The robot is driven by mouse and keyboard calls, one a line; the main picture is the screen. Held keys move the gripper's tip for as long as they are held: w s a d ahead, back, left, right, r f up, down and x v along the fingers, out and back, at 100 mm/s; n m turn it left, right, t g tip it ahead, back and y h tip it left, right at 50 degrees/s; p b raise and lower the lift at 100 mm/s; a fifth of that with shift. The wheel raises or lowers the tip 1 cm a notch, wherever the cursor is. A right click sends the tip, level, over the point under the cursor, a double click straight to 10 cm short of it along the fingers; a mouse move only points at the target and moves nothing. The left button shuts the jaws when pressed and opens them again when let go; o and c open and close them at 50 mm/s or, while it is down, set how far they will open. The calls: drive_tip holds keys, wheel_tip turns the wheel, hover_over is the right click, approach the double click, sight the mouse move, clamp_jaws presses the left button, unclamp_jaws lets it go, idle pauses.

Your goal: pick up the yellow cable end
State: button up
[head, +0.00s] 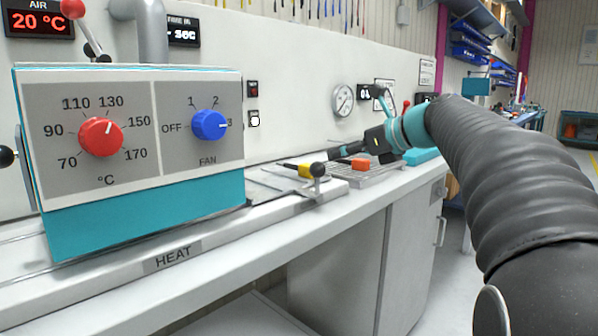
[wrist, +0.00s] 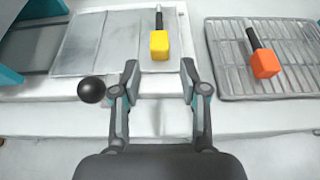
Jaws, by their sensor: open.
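The yellow cable end (wrist: 159,45) is a yellow block with a short black stem. It lies on a flat grey metal plate (wrist: 95,42), with the stem pointing away from me in the wrist view. It also shows in the head view (head: 305,170). My gripper (wrist: 158,72) is open and empty, its two fingers apart. In the wrist view the yellow block appears just beyond the fingertips, roughly centred between them. Nothing is between the fingers but the pale bench surface. In the head view my fingertips are hard to make out.
An orange cable end (wrist: 265,63) lies on a wire rack (wrist: 225,75) to the right. A black ball knob (wrist: 91,89) stands left of my left finger. A teal control box (head: 140,215) with red and blue dials stands at the left in the head view.

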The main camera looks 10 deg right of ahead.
sight(305, 164)
drive_tip(key=x, duration=0.7)
drive_tip(key=shift+w+a+f, duration=0.15)
drive_tip(key=shift+w+f, duration=0.05)
drive_tip(key=shift+f, duration=0.05)
drive_tip(key=shift+f+b+x, duration=0.1)
drive_tip(key=shift+b+x, duration=0.1)
drive_tip(key=shift+x, duration=1.05)
drive_tip(key=shift+f+b+x, duration=0.15)
drive_tip(key=shift+b+x, duration=0.05)
drive_tip(key=shift+x, duration=1.1)
drive_tip(key=shift+s, duration=0.2)
clamp_jaws()
